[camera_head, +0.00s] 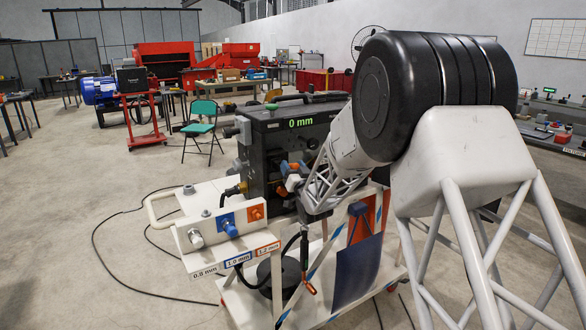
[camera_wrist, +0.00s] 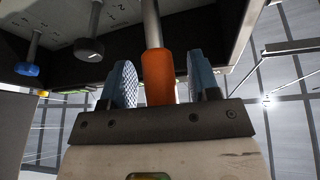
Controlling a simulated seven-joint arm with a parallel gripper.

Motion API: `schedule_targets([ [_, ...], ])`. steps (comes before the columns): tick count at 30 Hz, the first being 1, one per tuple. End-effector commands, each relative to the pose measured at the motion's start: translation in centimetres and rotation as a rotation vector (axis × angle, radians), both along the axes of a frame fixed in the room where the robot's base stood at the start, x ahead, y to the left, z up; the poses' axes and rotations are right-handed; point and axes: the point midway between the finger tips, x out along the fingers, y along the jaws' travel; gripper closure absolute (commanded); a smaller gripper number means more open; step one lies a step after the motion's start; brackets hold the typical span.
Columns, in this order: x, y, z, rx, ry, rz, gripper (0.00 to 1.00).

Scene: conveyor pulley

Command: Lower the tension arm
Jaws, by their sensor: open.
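An orange handle (camera_wrist: 157,76) on a grey metal rod, apparently the tension arm, stands between the two blue ribbed fingers of my gripper (camera_wrist: 162,72) in the wrist view. The fingers are open, one on each side of the handle, with a gap visible at the right. In the head view my gripper (camera_head: 291,181) is at the open front of the dark wire feeder box (camera_head: 268,148), which shows "0 mm". Orange parts show there, but my wrist partly hides the mechanism.
In the wrist view a black knob (camera_wrist: 89,50) and a blue-tipped lever (camera_wrist: 28,68) stand left of the handle. In front of the box, a white panel (camera_head: 225,243) carries silver, blue and orange pieces with size labels. A dark hose (camera_head: 305,262) hangs below my gripper.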

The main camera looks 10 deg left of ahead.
Motion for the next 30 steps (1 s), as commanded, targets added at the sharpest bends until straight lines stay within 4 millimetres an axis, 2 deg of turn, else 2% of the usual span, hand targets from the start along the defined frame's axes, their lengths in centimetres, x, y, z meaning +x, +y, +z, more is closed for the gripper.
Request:
schedule_targets([
  [3, -0.01, -0.02, -0.01, 0.000, 0.000, 0.000, 0.44],
  [4, -0.01, -0.02, 0.00, 0.000, 0.000, 0.000, 0.47],
  [12, -0.02, -0.03, 0.00, 0.000, 0.000, 0.000, 0.89],
  [15, -0.03, -0.03, -0.01, 0.000, 0.000, 0.000, 1.00],
  [30, 0.08, 0.05, 0.57, -0.036, 0.036, -0.001, 1.00],
])
